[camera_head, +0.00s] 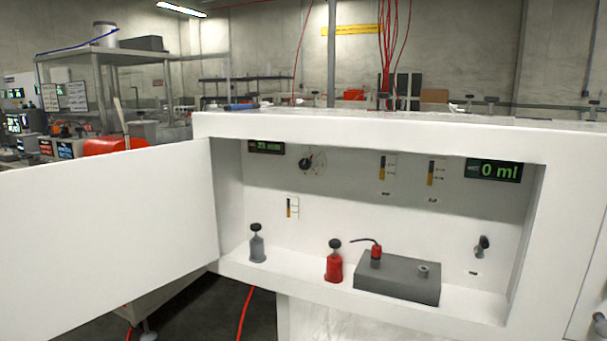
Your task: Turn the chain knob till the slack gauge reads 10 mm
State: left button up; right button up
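A black chain knob (306,163), as it seems, sits on a round marked dial on the back wall of the open white cabinet. To its left, under the cabinet's top edge, a small dark display (266,147) shows green digits in mm. They look like 25 mm, but they are small and partly shaded. I take it for the slack gauge. Neither of my grippers shows clearly in the head view, and nothing touches the knob.
The white door (105,235) stands open at left. On the cabinet floor stand a grey bottle (257,248), a red bottle (333,266) and a grey block (397,282) with a red-capped fitting. Another display (494,170) reads 0 ml. A small lever (482,246) is on the right.

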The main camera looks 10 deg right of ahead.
aim_at(305, 164)
jog(key=u, duration=0.35)
jog(key=i, duration=0.85)
jog(key=u, duration=0.3)
